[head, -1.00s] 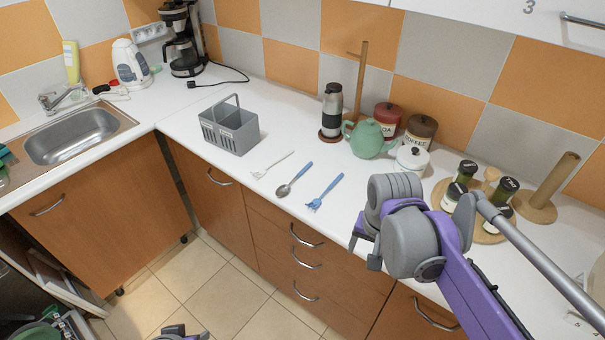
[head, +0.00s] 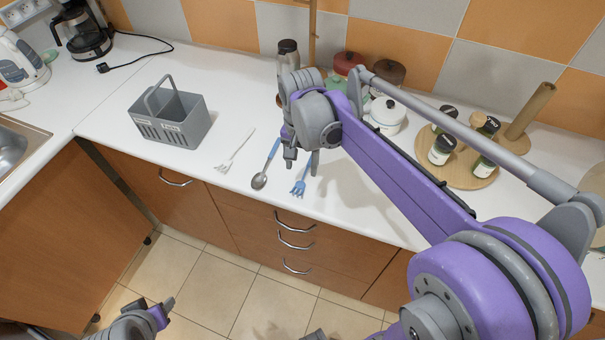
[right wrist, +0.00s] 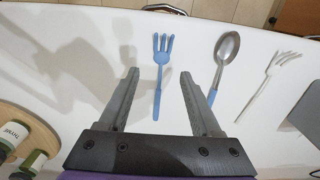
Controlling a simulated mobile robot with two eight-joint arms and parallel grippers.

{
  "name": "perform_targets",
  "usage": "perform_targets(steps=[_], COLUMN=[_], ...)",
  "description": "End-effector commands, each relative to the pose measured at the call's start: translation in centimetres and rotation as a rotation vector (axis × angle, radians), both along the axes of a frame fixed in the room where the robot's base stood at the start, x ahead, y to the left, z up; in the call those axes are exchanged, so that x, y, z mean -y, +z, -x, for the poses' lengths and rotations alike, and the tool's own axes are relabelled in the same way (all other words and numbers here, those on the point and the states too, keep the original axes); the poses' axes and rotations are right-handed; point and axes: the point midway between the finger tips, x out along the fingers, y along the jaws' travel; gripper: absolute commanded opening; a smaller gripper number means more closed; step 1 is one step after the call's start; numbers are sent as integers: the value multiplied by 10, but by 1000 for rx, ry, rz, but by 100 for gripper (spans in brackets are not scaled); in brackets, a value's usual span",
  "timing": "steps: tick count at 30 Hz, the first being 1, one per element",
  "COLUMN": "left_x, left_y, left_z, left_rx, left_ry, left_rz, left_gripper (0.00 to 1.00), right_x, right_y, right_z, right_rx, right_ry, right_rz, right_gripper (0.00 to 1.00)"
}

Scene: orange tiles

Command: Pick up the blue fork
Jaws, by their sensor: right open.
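The blue fork (head: 299,186) lies on the white counter near its front edge, partly hidden by my right gripper in the head view. In the right wrist view the blue fork (right wrist: 161,62) lies between the two fingers, tines pointing away toward the counter edge. My right gripper (head: 302,162) is open and empty above the fork; its fingers (right wrist: 159,85) show on both sides of the handle in the wrist view. My left gripper (head: 168,304) is low over the floor at the bottom left; its jaws are too unclear to judge.
A spoon with a blue handle (head: 260,181) lies just left of the fork, and a white fork (head: 236,152) lies further left. Jars on a round wooden board (head: 470,175) are at the right.

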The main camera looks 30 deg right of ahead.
Motion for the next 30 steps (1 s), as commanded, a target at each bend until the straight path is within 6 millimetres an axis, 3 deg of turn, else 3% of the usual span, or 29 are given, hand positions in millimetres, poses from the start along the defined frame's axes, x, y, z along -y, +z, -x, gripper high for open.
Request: perform_targets(steps=[7, 15, 24, 30], left_x=[0, 0, 0, 0], left_y=[0, -1, -1, -1], left_z=[0, 0, 0, 0], left_rx=[0, -1, -1, -1], left_ry=[0, 0, 0, 0], left_rz=[0, 0, 0, 0], left_gripper=[50, 50, 50, 50], right_x=[-1, -4, -4, -4], right_y=[-21, -59, -64, -64], right_z=[1, 3, 3, 3], right_rx=[1, 1, 1, 1], right_ry=[1, 1, 1, 1], right_rz=[0, 0, 0, 0], right_gripper=[65, 65, 65, 31])
